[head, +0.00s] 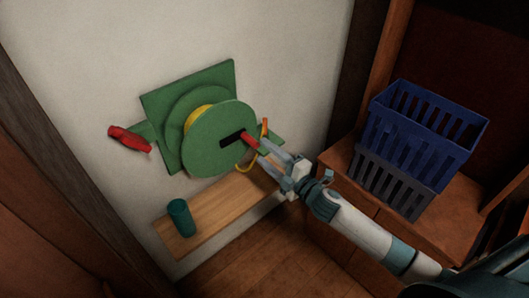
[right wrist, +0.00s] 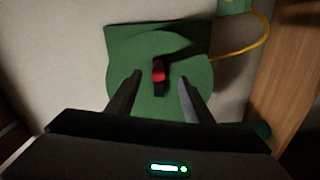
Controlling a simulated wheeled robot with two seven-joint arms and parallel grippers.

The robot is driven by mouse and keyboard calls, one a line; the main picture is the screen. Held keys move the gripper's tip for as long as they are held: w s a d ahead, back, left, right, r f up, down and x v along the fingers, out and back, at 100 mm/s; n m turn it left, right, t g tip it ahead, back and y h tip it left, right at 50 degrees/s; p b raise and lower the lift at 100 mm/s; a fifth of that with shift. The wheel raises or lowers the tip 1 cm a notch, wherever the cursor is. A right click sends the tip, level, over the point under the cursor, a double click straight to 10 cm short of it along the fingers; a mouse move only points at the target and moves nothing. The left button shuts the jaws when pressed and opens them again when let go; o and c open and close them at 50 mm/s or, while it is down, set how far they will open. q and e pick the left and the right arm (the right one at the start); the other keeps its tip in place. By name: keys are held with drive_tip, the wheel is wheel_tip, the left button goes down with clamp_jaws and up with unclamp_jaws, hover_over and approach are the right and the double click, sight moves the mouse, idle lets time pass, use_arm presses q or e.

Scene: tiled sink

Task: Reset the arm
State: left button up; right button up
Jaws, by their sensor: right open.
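My right gripper (head: 268,150) reaches in from the lower right of the head view, in front of a green hose reel (head: 205,150) on the pale wall. In the right wrist view the two fingers of my right gripper (right wrist: 158,90) are apart, with the red piece (right wrist: 158,70) in the reel's dark slot between them in the picture. The red piece also shows near the fingertips in the head view (head: 249,139). The fingers do not appear to touch it. My left gripper is not in view.
A red handle (head: 130,138) sticks out left of the reel. A yellow hose (head: 245,163) hangs at its right. A teal cup (head: 180,217) stands on a wooden shelf (head: 225,208) below. Blue (head: 420,130) and grey (head: 390,180) crates sit on a cabinet at right.

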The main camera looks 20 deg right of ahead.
idle(0.5)
drive_tip(key=s+d+f+m+g+h, duration=0.1)
drive_tip(key=s+f+m+g+h, duration=0.25)
drive_tip(key=s+f+m, duration=0.35)
drive_tip(key=s+d+f+m+g+h, duration=0.1)
drive_tip(key=s+f+m+g+h, duration=0.15)
drive_tip(key=s+m+h, duration=0.4)
drive_tip(key=s+a+f+m+g+y, duration=0.2)
drive_tip(key=s+g, duration=0.2)
drive_tip(key=s, duration=0.8)
drive_tip(key=s+a+f+m+g+y, duration=0.1)
drive_tip(key=s+f+m+g+y, duration=0.2)
drive_tip(key=s, duration=0.9)
wheel_tip(320, 180, down, 31)
drive_tip(key=s+g+h+b, duration=0.1)
drive_tip(key=g+b, duration=0.1)
drive_tip(key=b, duration=0.2)
drive_tip(key=s+d+f+b, duration=0.1)
drive_tip(key=s+f+b, duration=0.1)
drive_tip(key=s+f, duration=0.7)
drive_tip(key=s+d+f+n+g+b, duration=0.1)
drive_tip(key=s+f, duration=0.8)
drive_tip(key=f, duration=0.4)
drive_tip(key=shift+s+d+b, duration=0.25)
drive_tip(key=shift+d+b, duration=0.1)
drive_tip(key=shift+d, duration=0.05)
